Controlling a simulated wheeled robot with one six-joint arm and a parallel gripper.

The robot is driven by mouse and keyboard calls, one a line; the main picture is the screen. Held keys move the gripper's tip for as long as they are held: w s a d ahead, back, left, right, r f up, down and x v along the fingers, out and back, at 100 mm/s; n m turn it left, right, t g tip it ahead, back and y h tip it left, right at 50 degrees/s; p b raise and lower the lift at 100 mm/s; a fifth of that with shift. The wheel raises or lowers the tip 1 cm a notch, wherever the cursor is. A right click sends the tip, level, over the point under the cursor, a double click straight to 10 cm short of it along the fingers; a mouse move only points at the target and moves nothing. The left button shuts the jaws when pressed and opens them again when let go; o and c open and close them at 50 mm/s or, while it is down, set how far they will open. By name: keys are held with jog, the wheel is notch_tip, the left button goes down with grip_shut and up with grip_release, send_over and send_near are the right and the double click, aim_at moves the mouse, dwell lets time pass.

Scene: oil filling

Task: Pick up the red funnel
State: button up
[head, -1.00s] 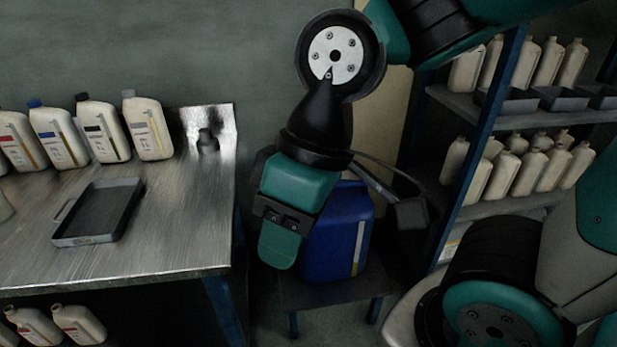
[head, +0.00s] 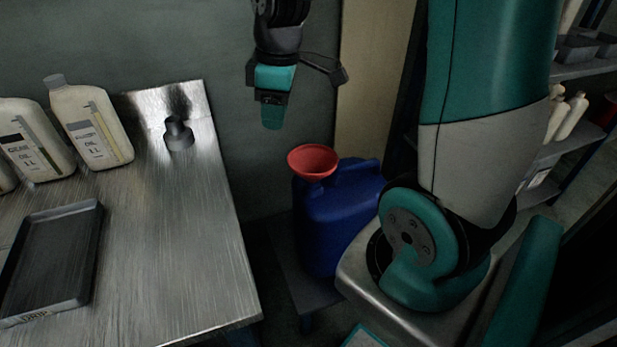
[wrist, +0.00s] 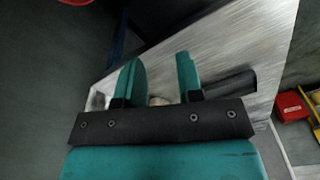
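The red funnel (head: 313,162) sits on the top of a blue canister (head: 330,225), wide mouth up and slightly tilted. Its lower spout is hidden. My gripper (head: 272,112) hangs above and to the left of the funnel in the head view, apart from it, fingers pointing down. In the wrist view my gripper (wrist: 159,72) shows two teal fingers spread apart with nothing held between them. A sliver of red shows at the top left edge of the wrist view; I cannot tell if it is the funnel.
A metal table (head: 190,270) stands at left with a dark tray (head: 50,255), oil bottles (head: 92,130) and a small dark fitting (head: 178,133). The canister stands on a low stool beside the table. Shelves are at right. A red box (wrist: 291,107) shows in the wrist view.

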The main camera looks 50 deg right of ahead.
jog(key=d+f+h+b, duration=0.1)
jog(key=d+f, duration=0.4)
jog(key=d, duration=0.6)
jog(key=b, duration=0.1)
send_over(314, 178)
jog(key=shift+n+g, duration=0.3)
jog(key=shift+g, duration=0.1)
notch_tip(314, 178, down, 11)
jog(key=shift+w+d+f, duration=0.1)
jog(key=shift+f, duration=2.85)
grip_shut()
